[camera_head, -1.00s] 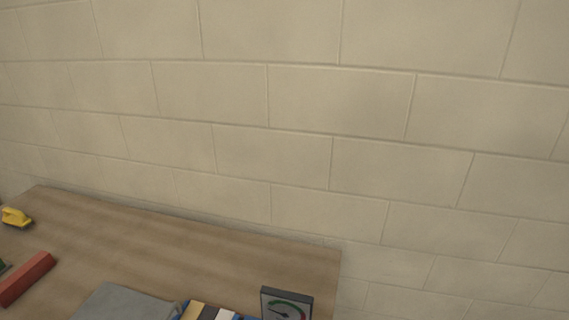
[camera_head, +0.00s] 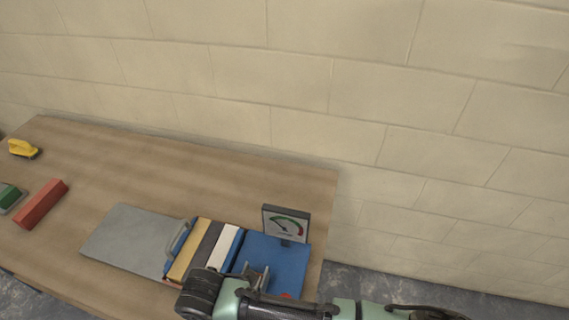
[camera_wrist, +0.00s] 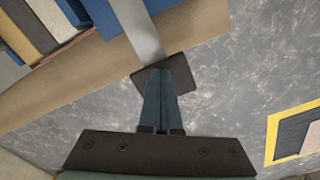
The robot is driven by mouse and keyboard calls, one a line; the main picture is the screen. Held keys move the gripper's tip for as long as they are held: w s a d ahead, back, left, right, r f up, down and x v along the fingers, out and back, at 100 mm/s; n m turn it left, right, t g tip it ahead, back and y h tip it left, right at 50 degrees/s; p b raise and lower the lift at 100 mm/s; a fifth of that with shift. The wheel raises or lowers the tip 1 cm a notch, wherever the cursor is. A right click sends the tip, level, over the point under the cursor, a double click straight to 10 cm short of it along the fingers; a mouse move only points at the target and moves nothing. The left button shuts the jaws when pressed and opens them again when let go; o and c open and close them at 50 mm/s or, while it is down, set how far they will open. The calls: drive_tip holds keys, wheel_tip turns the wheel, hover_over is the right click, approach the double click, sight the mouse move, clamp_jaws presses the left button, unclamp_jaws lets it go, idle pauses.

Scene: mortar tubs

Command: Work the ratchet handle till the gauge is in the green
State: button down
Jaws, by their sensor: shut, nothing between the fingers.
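The gauge (camera_head: 286,223) stands upright at the right end of the table in the head view. Its dial has a green arc and a red part; the needle is too small to read surely. Below it is a blue base (camera_head: 275,260) with a grey metal bracket. In the wrist view a flat grey lever (camera_wrist: 138,30), apparently the ratchet handle, runs out past the table edge to a dark end pad (camera_wrist: 180,80). My gripper (camera_wrist: 164,72) is shut and empty, its fingertips over that pad; I cannot tell if they touch. My arm hides the handle in the head view.
Yellow, dark and white blocks (camera_head: 190,250) sit side by side left of the blue base. A grey plate (camera_head: 125,235), a red bar (camera_head: 41,204) and a yellow-handled tool (camera_head: 23,148) lie further left. A yellow-edged panel (camera_wrist: 293,135) shows on the grey floor.

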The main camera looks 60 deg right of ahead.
wheel_tip(320, 180, up, 7)
drive_tip(key=p, duration=0.5)
drive_tip(key=shift+a+r, duration=0.1)
drive_tip(key=shift+s+f+b, duration=0.1)
drive_tip(key=shift+f+b, duration=2.65)
drive_tip(key=shift+f, duration=1.25)
drive_tip(key=shift+d+r+p, duration=0.25)
drive_tip(key=shift+r+p, duration=0.35)
drive_tip(key=shift+p, duration=0.05)
wheel_tip(320, 180, up, 7)
drive_tip(key=p, duration=0.6)
drive_tip(key=shift+f, duration=0.15)
